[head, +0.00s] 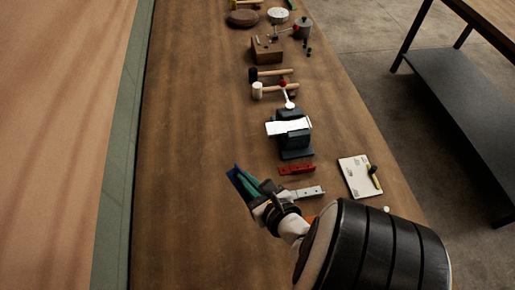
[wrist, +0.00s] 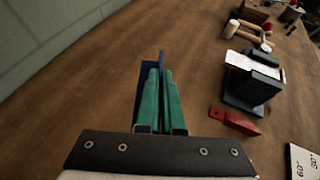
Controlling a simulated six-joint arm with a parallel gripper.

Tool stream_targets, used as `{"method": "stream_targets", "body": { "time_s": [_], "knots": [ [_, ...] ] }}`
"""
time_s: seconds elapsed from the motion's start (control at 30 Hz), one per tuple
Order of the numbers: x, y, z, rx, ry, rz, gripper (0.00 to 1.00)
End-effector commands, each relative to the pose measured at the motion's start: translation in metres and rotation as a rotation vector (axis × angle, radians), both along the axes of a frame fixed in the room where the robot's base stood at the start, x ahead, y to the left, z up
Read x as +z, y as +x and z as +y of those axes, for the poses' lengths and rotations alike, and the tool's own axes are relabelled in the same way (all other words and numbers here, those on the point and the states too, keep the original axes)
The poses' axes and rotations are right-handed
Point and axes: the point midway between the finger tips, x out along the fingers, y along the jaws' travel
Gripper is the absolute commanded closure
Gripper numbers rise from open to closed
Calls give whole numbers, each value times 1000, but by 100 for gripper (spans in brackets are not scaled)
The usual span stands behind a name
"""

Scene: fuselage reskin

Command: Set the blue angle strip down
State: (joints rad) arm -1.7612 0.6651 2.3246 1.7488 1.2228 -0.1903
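The blue angle strip (head: 235,182) is at the tips of my gripper (head: 248,183) in the head view. In the wrist view the strip (wrist: 147,76) stands beyond and between the green fingers of my gripper (wrist: 160,78), which are close together on it. I cannot tell whether the strip touches the wooden bench (head: 190,150). Part of the strip is hidden by the fingers.
A red angle piece (head: 297,168) and a dark vise (head: 294,145) holding a white sheet stand beyond my gripper to the right. A silver strip (head: 308,192) lies right of it. A white card (head: 357,176) lies farther right. The bench to the left is clear.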

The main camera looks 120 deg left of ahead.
Motion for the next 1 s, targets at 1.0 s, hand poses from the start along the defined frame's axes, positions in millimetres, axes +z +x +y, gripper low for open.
{"method": "stream_targets", "body": {
  "time_s": [1.0],
  "knots": [
    [-110, -112, -34, 2, 0, 1, 100]
  ]
}}
